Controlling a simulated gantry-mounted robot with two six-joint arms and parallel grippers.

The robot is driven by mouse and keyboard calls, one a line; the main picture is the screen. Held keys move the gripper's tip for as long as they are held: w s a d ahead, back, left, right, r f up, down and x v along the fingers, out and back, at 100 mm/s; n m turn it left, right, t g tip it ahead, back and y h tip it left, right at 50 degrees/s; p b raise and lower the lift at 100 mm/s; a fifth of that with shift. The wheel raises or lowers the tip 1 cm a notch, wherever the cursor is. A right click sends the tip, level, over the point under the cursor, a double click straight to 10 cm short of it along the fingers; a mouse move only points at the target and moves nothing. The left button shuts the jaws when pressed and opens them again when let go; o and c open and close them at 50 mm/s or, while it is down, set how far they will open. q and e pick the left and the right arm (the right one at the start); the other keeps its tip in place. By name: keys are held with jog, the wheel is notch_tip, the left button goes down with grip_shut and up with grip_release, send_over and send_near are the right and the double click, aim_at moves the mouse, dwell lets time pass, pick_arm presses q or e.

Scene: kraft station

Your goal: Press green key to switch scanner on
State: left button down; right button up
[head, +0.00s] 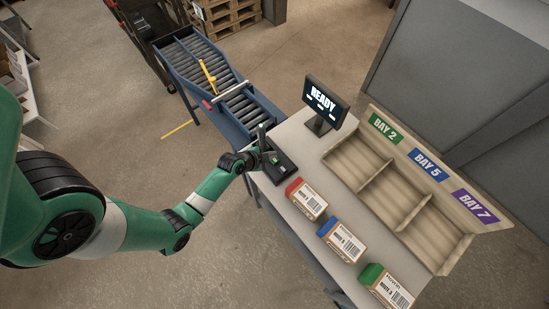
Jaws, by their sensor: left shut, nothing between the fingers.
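The scanner (282,169) is a small black unit on the near left end of the light grey table. A green key (273,158) shows on it, partly covered by my left gripper. My left gripper (265,148) is shut and empty, with its fingers at the scanner, right by the green key. I cannot tell whether the fingertips touch the key. A black screen (325,101) behind the scanner reads "READY". My right gripper is not in view.
Three cartons with red (307,200), blue (341,241) and green (387,286) ends lie along the table's front. An empty wooden bay rack (364,163), labelled BAY 2, BAY 5 and BAY 7, stands behind them. A roller conveyor (205,70) with a yellow lever adjoins the table.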

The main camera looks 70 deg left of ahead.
aim_at(272, 161)
pick_arm(q)
jog(key=shift+r+p, duration=1.45)
jog(key=shift+r, duration=0.55)
jog(key=shift+f, duration=0.1)
